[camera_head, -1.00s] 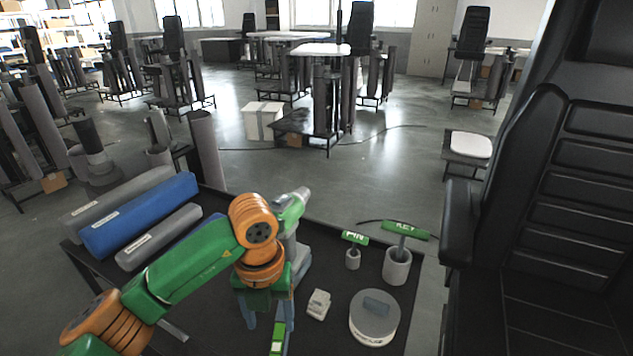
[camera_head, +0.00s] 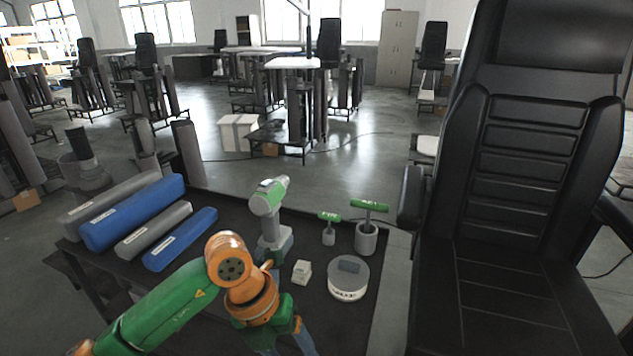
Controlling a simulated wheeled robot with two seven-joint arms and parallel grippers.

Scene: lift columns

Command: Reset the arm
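My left arm, green with orange joints, comes in from the lower left over the front of the dark table (camera_head: 335,318). My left gripper (camera_head: 284,345) hangs at the bottom edge of the view. Its grey-blue fingers look spread apart, with nothing seen between them; their tips are partly cut off by the frame. The gripper is in front of the green and grey power drill (camera_head: 268,200), which stands upright on the table. My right arm and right gripper are not in view.
Blue and grey column covers (camera_head: 133,212) lie on the table's left. A small white box (camera_head: 301,272), a round grey container (camera_head: 348,281) and green-handled PIN (camera_head: 329,217) and KEY (camera_head: 370,205) tools in cups are to the right. A black chair (camera_head: 525,190) stands at right.

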